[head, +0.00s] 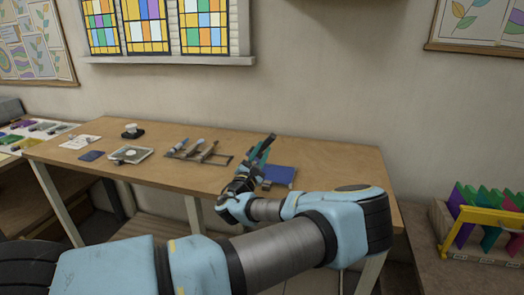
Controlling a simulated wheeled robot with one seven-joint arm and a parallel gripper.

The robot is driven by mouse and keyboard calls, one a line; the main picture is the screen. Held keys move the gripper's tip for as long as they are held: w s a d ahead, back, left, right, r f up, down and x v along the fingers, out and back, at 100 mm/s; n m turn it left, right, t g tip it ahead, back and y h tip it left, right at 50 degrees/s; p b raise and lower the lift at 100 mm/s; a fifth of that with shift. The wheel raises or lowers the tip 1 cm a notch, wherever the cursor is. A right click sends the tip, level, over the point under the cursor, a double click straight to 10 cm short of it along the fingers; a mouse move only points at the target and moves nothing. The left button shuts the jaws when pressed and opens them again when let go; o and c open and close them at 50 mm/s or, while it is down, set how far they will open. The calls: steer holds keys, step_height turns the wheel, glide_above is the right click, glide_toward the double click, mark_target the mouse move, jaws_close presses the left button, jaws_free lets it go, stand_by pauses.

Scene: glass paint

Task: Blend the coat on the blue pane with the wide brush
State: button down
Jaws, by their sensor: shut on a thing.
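The blue pane (280,174) lies flat on the right part of the wooden table. My gripper (257,163) is over the table at the pane's left edge, and it partly covers that edge. It is shut on a slim dark and teal thing (266,147) that slants up to the right, which looks like a brush. Its bristles are hidden behind my gripper, so I cannot tell whether they touch the pane. The coat on the pane is too small to make out.
A rack (222,160) with several tools lies left of my gripper. Further left are a grey tray (131,154), a small dark blue piece (92,156), a white sheet (80,142) and a dark pot (132,131). The table's right end is clear. Coloured panes (488,207) stand at right.

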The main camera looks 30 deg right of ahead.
steer(key=shift+d+f, duration=0.1)
stand_by(0.3)
steer(key=shift+s+d+p, duration=0.5)
steer(key=shift+s+d, duration=0.5)
steer(key=shift+d, duration=0.05)
steer(key=shift+s+d+p, duration=0.8)
steer(key=shift+s+d, duration=0.1)
steer(key=shift+d, duration=0.05)
steer(key=shift+s+d, duration=0.15)
steer(key=shift+d, duration=0.05)
steer(key=shift+r+p, duration=1.7)
steer(key=shift+r, duration=0.8)
